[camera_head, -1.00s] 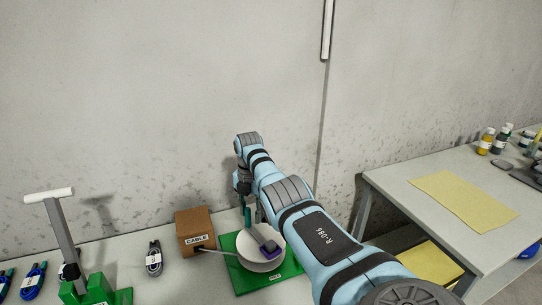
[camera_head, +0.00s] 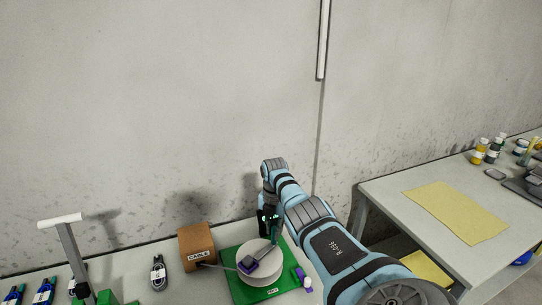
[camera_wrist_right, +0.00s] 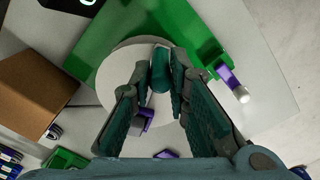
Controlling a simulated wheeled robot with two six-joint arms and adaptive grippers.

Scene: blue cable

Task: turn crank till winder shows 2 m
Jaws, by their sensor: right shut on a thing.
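The winder has a white round drum (camera_head: 262,276) on a green base plate (camera_head: 236,290). A purple block (camera_head: 247,265) sits on the drum's top, with a bar from it toward my gripper. My right gripper (camera_head: 275,233) is over the drum's back edge. In the right wrist view its fingers are shut on the teal crank handle (camera_wrist_right: 160,76). A dark counter with green lit marks (camera_head: 267,217) stands behind the drum, partly hidden by my arm. Its corner shows in the right wrist view (camera_wrist_right: 86,2). I cannot read its figure. My left gripper is out of view.
A brown box marked CABLE (camera_head: 197,248) stands left of the winder, a grey cable between them. A purple and white part (camera_head: 301,278) is at the plate's right. Coiled cables (camera_head: 158,272) and a white-handled lever (camera_head: 62,221) are further left. A side table (camera_head: 400,190) stands right.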

